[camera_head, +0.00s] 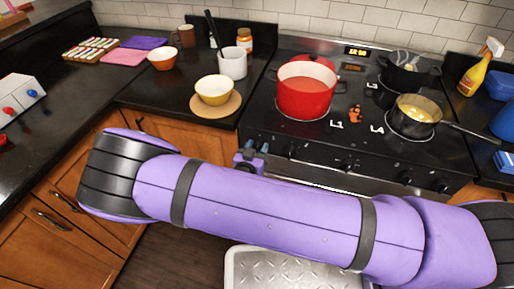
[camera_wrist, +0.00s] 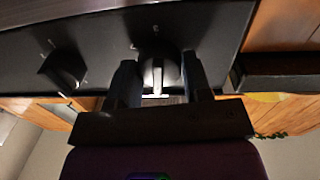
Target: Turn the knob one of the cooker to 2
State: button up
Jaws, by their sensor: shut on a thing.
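The cooker (camera_head: 330,134) is black, with a row of black knobs along its front panel. In the wrist view my gripper (camera_wrist: 158,80) has one finger on each side of a dark round knob (camera_wrist: 158,62) near the panel's right edge, and is shut on it. Small pale marks sit around this knob, too small to read. A second knob (camera_wrist: 63,70) is to its left, apart from my fingers. In the head view my gripper (camera_head: 254,152) is at the left end of the cooker front, partly behind my purple arm, and hides the knob it holds.
A red pot (camera_head: 305,95), a dark pot (camera_head: 408,77) and a pan (camera_head: 416,113) stand on the hob. A yellow bowl (camera_head: 214,91) sits on the counter left of the cooker. Wooden cabinets (camera_head: 195,137) are below that counter.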

jog(key=m, duration=1)
jog(key=shift+y, duration=0.4)
jog(key=m, duration=0.5)
jog(key=shift+d+y, duration=0.1)
jog(key=shift+y, duration=0.2)
jog(key=m, duration=0.5)
jog(key=shift+s+m, duration=0.1)
jog(key=shift+m, duration=0.3)
jog(key=o, duration=0.9)
jog(key=v, duration=1)
jog(key=shift+s, duration=0.45)
